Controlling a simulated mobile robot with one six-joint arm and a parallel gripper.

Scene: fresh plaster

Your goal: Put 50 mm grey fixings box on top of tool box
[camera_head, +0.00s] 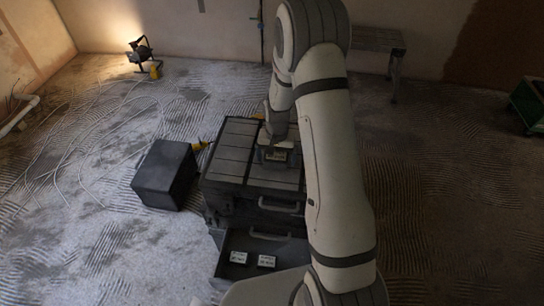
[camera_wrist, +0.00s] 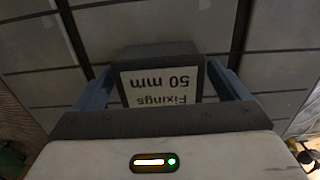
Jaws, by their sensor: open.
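The 50 mm grey fixings box (camera_wrist: 160,52) shows in the wrist view with its white label upside down, reading "Fixings 50 mm". It appears to rest on the ribbed dark lid of the tool box (camera_wrist: 40,45). My gripper (camera_wrist: 160,82) is open, with one blue-grey finger on each side of the box. In the head view, my gripper (camera_head: 278,155) is low over the right part of the tool box (camera_head: 230,150) top. The fixings box is hard to make out there.
An open drawer (camera_head: 285,245) at the tool box front holds two small labelled boxes (camera_head: 238,257). A black case (camera_head: 165,175) stands on the floor to the left. A yellow-tipped tool (camera_head: 200,146) lies between them. A work lamp (camera_head: 142,52) and cables are further back.

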